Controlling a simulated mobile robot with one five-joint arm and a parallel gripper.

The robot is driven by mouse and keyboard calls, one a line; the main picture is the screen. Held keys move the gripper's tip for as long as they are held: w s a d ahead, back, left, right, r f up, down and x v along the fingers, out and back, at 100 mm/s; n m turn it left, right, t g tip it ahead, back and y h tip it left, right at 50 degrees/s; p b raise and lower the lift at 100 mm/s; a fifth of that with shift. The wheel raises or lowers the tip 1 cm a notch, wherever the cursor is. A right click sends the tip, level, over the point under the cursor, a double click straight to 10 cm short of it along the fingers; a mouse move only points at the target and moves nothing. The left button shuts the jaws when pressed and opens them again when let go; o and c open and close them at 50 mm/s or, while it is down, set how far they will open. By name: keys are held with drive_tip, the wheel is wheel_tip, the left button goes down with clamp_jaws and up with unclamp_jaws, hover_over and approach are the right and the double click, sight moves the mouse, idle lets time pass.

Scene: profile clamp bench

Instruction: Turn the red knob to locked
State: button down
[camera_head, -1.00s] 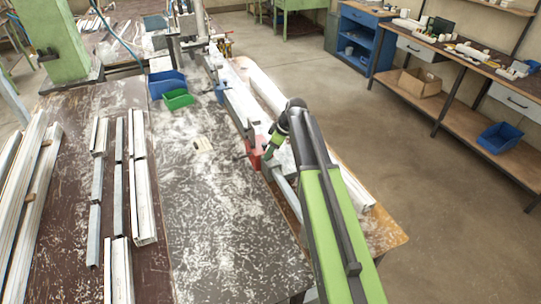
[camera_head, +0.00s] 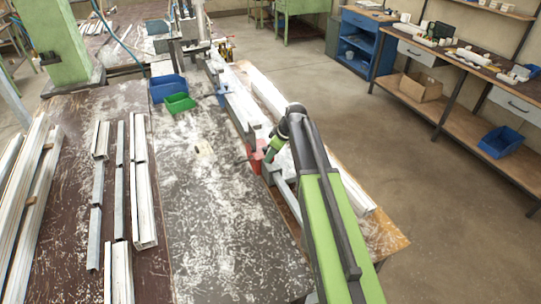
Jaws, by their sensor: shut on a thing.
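The red knob (camera_head: 257,157) is on the clamp bench, at the near end of the long profile rail (camera_head: 238,103). Only part of its red body shows, and its exact angle cannot be made out. My gripper (camera_head: 269,157) reaches down to it from the right and is shut on it. The fingertips are small and partly hidden by the wrist and the red part.
A blue bin (camera_head: 167,88) and a green bin (camera_head: 180,103) stand on the worn table, left of the rail. Metal profiles (camera_head: 143,190) lie at the left. White profiles (camera_head: 265,92) lie right of the rail.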

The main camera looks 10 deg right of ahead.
drive_tip(key=m, duration=0.1)
drive_tip(key=m+h, duration=0.1)
drive_tip(key=m, duration=0.2)
drive_tip(key=shift+s+a+t, duration=0.15)
drive_tip(key=shift+s+t, duration=0.1)
drive_tip(key=shift+t, duration=0.15)
drive_tip(key=m+h, duration=0.1)
drive_tip(key=m, duration=0.1)
drive_tip(key=m+h, duration=0.1)
drive_tip(key=m, duration=0.1)
drive_tip(key=shift+a+m+t, duration=0.1)
drive_tip(key=shift+m+t, duration=0.2)
drive_tip(key=shift+m, duration=0.1)
drive_tip(key=m+h, duration=0.1)
drive_tip(key=m, duration=0.3)
drive_tip(key=shift+w+a+h, duration=0.1)
drive_tip(key=shift+h, duration=0.3)
drive_tip(key=shift+m+g+h, duration=0.4)
drive_tip(key=shift+m+h, duration=0.2)
drive_tip(key=shift+m, duration=1.5)
drive_tip(key=c, duration=1.1)
unclamp_jaws()
drive_tip(key=shift+o, duration=0.2)
